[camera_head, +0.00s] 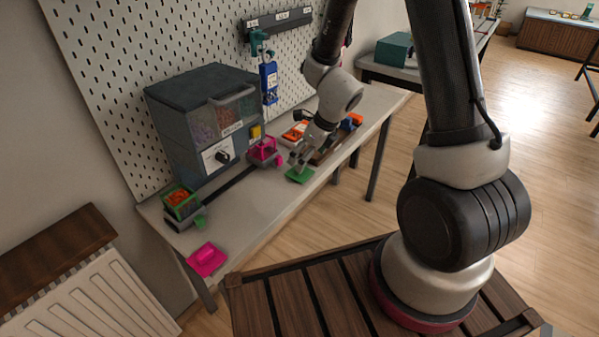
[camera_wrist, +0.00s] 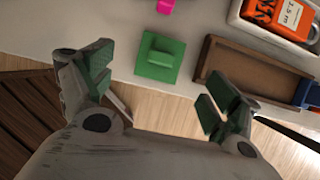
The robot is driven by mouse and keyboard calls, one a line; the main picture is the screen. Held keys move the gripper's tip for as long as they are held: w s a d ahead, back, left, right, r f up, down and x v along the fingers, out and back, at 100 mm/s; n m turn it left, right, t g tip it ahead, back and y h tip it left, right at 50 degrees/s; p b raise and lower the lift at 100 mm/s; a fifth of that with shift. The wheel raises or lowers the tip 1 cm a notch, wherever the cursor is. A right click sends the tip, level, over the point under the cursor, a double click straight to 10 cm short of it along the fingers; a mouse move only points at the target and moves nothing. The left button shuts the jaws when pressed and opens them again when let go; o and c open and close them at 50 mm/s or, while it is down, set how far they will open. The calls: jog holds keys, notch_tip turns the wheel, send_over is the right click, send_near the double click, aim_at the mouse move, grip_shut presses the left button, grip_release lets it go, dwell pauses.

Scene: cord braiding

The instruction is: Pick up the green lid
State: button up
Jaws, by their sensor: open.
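The green lid (camera_wrist: 160,57) is a flat green square with a raised block handle. In the wrist view it lies on the pale table top near the front edge, between and beyond my open fingertips. In the head view the green lid (camera_head: 299,175) lies at the table's front edge, just below my gripper (camera_head: 299,160). My gripper (camera_wrist: 155,85) is open with green finger pads, and nothing is between the pads. It appears above the lid; whether it touches the lid cannot be told, but a gap shows in the wrist view.
A pink holder (camera_head: 263,151) stands left of my gripper. A pink lid (camera_head: 207,259) and a green-rimmed box (camera_head: 181,203) are at the table's left end. A grey machine (camera_head: 190,130) stands behind.

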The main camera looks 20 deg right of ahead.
aim_at(296, 177)
jog(key=x, duration=0.7)
jog(key=shift+w+d+f, duration=0.1)
jog(key=shift+f, duration=0.05)
jog(key=c, duration=0.9)
